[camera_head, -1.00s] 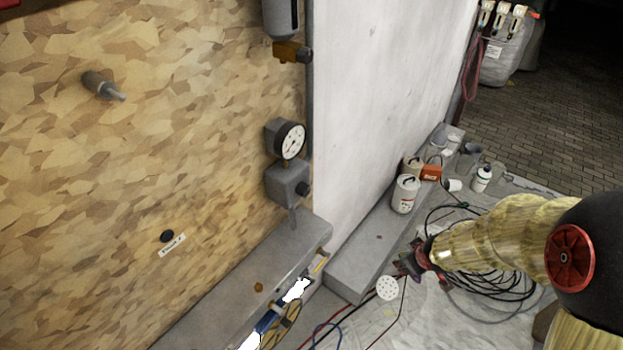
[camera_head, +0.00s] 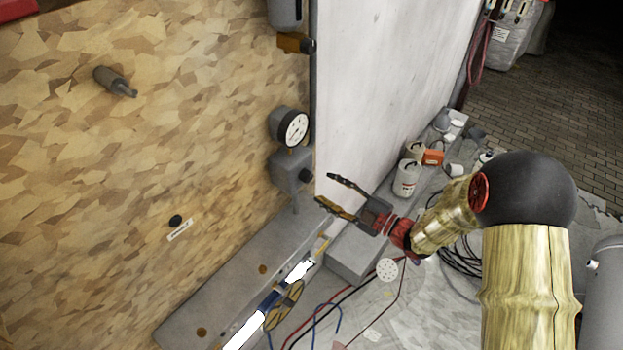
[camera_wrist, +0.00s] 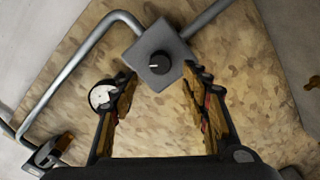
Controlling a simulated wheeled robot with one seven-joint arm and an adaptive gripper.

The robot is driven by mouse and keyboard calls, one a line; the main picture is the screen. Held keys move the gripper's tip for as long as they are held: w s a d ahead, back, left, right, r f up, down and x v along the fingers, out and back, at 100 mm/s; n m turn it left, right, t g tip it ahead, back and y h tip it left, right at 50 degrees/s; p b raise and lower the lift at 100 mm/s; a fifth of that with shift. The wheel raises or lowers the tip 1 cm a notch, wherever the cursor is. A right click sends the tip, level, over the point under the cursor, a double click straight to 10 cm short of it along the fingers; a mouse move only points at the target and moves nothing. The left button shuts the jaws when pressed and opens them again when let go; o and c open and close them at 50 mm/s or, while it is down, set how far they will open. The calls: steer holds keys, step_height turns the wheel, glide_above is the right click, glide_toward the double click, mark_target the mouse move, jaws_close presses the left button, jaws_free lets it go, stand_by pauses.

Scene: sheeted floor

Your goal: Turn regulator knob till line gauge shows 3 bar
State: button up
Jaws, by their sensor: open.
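The regulator is a grey box (camera_head: 290,170) on the chipboard wall, with a dark round knob (camera_head: 306,176) on its right-hand face. In the wrist view the knob (camera_wrist: 160,62) faces me, with a light mark on it. The round white gauge (camera_head: 295,129) sits just above the box; its reading is too small to tell. The gauge also shows at the left finger in the wrist view (camera_wrist: 102,97), partly hidden. My gripper (camera_head: 324,189) is open and empty, just right of the knob and apart from it. In the wrist view its fingers (camera_wrist: 158,82) spread either side below the knob.
A grey ledge (camera_head: 215,290) runs below the regulator, with a yellowish wheel (camera_head: 284,305) by its front edge. A pale wall (camera_head: 375,90) stands behind my gripper. Pipes (camera_wrist: 80,60) join the box.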

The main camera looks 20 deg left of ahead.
mark_target(310, 179)
steer(key=p+x, duration=0.1)
steer(key=x, duration=0.6)
steer(key=shift+c, duration=0.7)
steer(key=c, duration=1)
